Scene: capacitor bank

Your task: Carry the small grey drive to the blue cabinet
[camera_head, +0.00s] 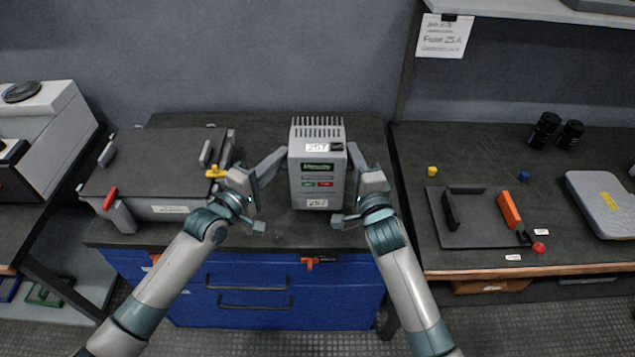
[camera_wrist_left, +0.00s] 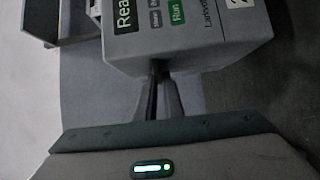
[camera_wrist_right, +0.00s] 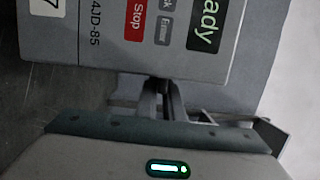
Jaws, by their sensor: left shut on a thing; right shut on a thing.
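The small grey drive (camera_head: 318,185) stands upright, with a finned top, a green display, and green and red buttons on its front. My left gripper (camera_head: 287,163) is shut on its left side, and my right gripper (camera_head: 350,160) is shut on its right side. In the left wrist view the drive (camera_wrist_left: 190,45) meets the fingers at its edge; the right wrist view shows the drive (camera_wrist_right: 130,45) likewise. The blue cabinet (camera_head: 190,300) is below, with a dark top and drawer handles. The drive appears over this top; whether it touches the top I cannot tell.
A grey boxy unit (camera_head: 160,170) with a yellow handle and a red knob fills the cabinet top's left half. The right bench (camera_head: 480,262) holds a dark plate (camera_head: 470,232), black cylinders (camera_head: 545,130) and a grey case (camera_head: 605,205). Some dark top is bare around the drive.

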